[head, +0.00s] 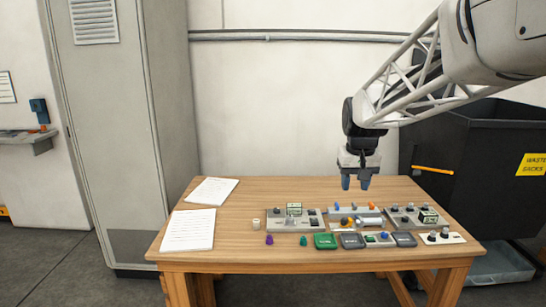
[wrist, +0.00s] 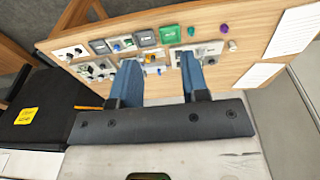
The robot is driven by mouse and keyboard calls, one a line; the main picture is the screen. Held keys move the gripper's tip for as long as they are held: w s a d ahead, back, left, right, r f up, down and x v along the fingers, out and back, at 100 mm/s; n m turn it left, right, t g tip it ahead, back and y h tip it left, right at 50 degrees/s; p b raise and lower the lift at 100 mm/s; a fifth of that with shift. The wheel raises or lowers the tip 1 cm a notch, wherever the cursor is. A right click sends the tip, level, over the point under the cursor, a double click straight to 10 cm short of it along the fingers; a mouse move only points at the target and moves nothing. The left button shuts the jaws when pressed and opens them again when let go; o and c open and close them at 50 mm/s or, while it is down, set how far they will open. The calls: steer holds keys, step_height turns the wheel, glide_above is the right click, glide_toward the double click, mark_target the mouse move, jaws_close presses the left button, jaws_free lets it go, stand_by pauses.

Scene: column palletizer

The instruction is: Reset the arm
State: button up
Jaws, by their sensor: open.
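My gripper (head: 356,183) hangs from my arm above the back right part of the wooden table (head: 240,207), pointing down. Its two blue fingers are apart with nothing between them. In the wrist view my gripper (wrist: 158,75) also shows open and empty, with the table and its panels beyond the fingertips. The fingertips are clear of the control panels in the head view.
Grey control panels (head: 283,224) with knobs and buttons, a green block (head: 325,241), a purple piece (head: 269,240) and a small cup (head: 256,224) are on the table. Papers (head: 188,230) lie left. A black bin (head: 470,150) stands right, a tall cabinet (head: 110,130) left.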

steer(key=s+a+f, duration=0.1)
steer(key=s+f, duration=0.2)
steer(key=s, duration=0.8)
steer(key=s+f, duration=0.2)
steer(key=s, duration=0.9)
steer(key=s+a+f+t, duration=0.1)
steer(key=s+f, duration=0.2)
steer(key=s, duration=0.8)
steer(key=shift+s+a+f, duration=0.35)
steer(key=shift+s, duration=0.05)
